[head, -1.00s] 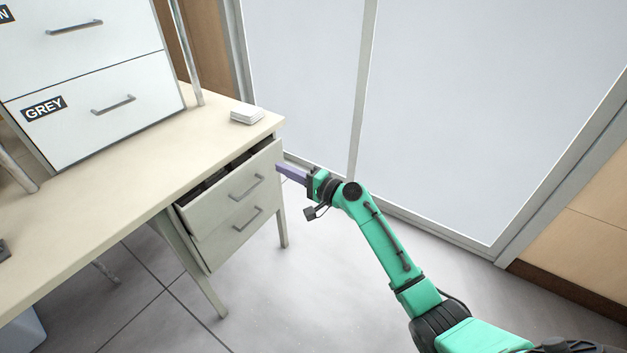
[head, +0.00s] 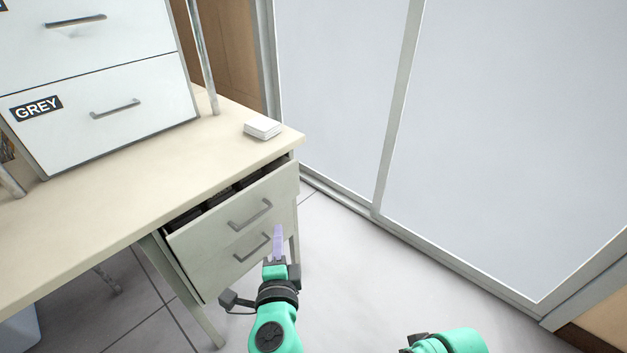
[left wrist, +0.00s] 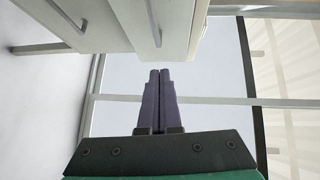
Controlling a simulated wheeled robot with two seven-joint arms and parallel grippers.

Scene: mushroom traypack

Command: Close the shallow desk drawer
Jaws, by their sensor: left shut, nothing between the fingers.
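The shallow desk drawer (head: 205,234) is the upper one under the desk's right end. It stands partly open, with dark contents showing behind its front and a grey bar handle (head: 250,214) on it. My left gripper (head: 278,228) has purple fingers, shut and empty. In the head view the fingers overlap the right part of the drawer unit, and I cannot tell the gap. In the left wrist view the shut fingers (left wrist: 159,72) point toward pale drawer fronts (left wrist: 110,25) with two bar handles, apart from the handles.
A lower drawer with its own handle (head: 252,248) sits beneath. A white stack (head: 262,128) lies on the desktop (head: 120,205) near its right corner. A cabinet labelled GREY (head: 100,110) stands on the desk. Glass panels (head: 500,130) stand beyond; floor to the right is clear.

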